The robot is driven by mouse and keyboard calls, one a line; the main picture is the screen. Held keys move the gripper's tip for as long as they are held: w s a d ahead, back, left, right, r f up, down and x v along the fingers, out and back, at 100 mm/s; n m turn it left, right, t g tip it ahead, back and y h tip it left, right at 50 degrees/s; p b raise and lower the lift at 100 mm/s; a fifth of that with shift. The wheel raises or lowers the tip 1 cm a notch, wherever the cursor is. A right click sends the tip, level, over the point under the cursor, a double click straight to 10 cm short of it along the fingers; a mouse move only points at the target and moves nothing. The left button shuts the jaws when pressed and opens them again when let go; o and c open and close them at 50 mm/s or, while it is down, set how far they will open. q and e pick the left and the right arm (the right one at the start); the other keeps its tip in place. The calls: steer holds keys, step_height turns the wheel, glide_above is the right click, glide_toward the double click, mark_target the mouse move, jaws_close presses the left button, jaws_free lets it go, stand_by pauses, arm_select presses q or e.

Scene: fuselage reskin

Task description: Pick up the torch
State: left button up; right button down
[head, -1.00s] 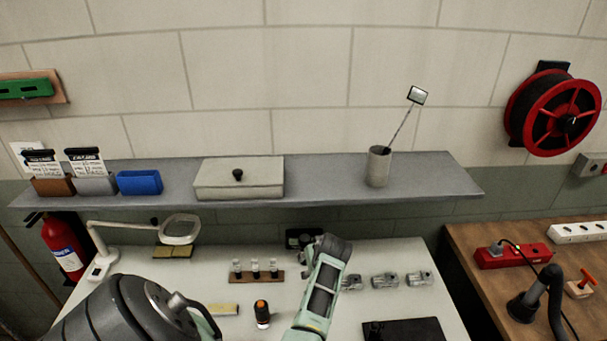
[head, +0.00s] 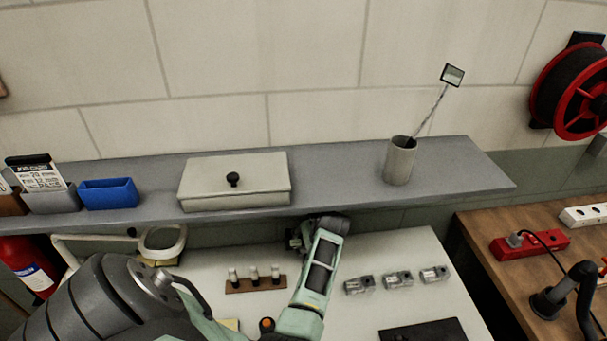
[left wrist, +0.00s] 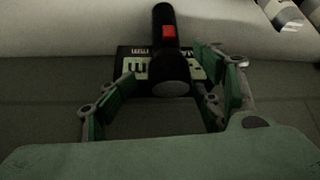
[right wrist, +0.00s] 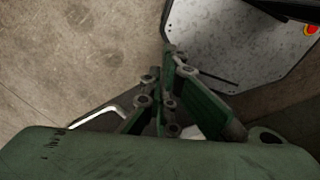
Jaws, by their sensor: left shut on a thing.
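The torch (left wrist: 165,35) is a black cylinder with a red switch, seen in the left wrist view between the fingers of my left gripper (left wrist: 165,75). Its round end faces the camera. My left gripper is shut on it, though the finger contact is dim there. In the head view my left gripper (head: 303,240) is at the back of the white table, just under the shelf edge; the torch is not clearly visible there. My right gripper (right wrist: 170,65) shows in the right wrist view with its fingers together, empty, above the floor.
A dark piece with a pale lettered label (left wrist: 135,67) lies behind the torch. The grey shelf (head: 340,180) overhangs the white table (head: 400,255) and carries a lidded box (head: 235,185) and a cup (head: 400,160). A small rack (head: 255,285) and several grey parts (head: 398,279) flank my left arm.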

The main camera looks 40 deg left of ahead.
arm_select(q)
steer(key=shift+s+a, duration=0.25)
steer(key=shift+s, duration=0.3)
steer(key=shift+s+d+r, duration=0.1)
steer(key=shift+d+r, duration=0.05)
steer(key=shift+d, duration=0.25)
steer(key=c, duration=0.6)
steer(key=shift+c, duration=0.7)
steer(key=c, duration=0.6)
jaws_close()
arm_select(e)
steer(key=shift+a+f, duration=0.1)
steer(key=shift+a, duration=0.2)
